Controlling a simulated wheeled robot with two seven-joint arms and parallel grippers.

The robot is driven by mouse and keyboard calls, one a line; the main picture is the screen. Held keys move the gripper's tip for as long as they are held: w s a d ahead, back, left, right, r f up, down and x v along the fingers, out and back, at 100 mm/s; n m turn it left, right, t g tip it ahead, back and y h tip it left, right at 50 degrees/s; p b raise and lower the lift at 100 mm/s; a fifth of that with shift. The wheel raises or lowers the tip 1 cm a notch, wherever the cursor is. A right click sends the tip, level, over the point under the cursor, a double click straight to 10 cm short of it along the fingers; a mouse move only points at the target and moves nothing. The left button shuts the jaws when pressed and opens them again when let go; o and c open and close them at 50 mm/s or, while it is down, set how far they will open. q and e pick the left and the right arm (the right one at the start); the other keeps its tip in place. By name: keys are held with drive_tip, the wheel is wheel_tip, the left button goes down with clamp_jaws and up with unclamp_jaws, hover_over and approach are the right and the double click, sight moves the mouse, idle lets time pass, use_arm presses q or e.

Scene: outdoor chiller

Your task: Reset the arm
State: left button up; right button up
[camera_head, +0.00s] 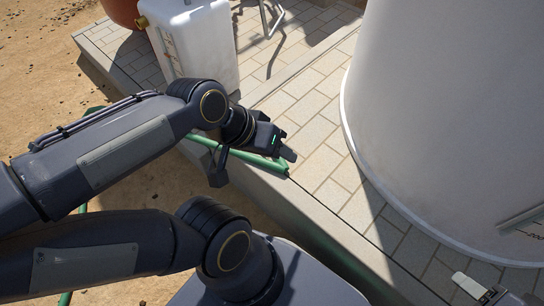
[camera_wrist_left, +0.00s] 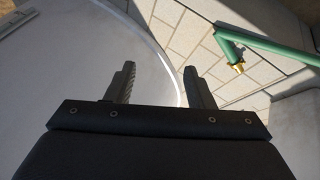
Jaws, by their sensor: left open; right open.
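A large white cylinder (camera_head: 455,110) stands on the paving (camera_head: 320,130) at the right. A white container (camera_head: 195,45) stands at the top. The green pipe (camera_head: 245,157) runs along the kerb. Sandy ground (camera_head: 45,55) lies at left.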

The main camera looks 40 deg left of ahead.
use_arm(q)
drive_tip(key=shift+s+d+m, duration=0.25)
drive_tip(key=shift+s, duration=0.2)
drive_tip(key=shift+s+d+m, duration=0.25)
drive_tip(key=shift+s, duration=0.2)
wheel_tip(320, 180, up, 32)
drive_tip(key=p, duration=3.2)
drive_tip(key=shift+r, duration=0.1)
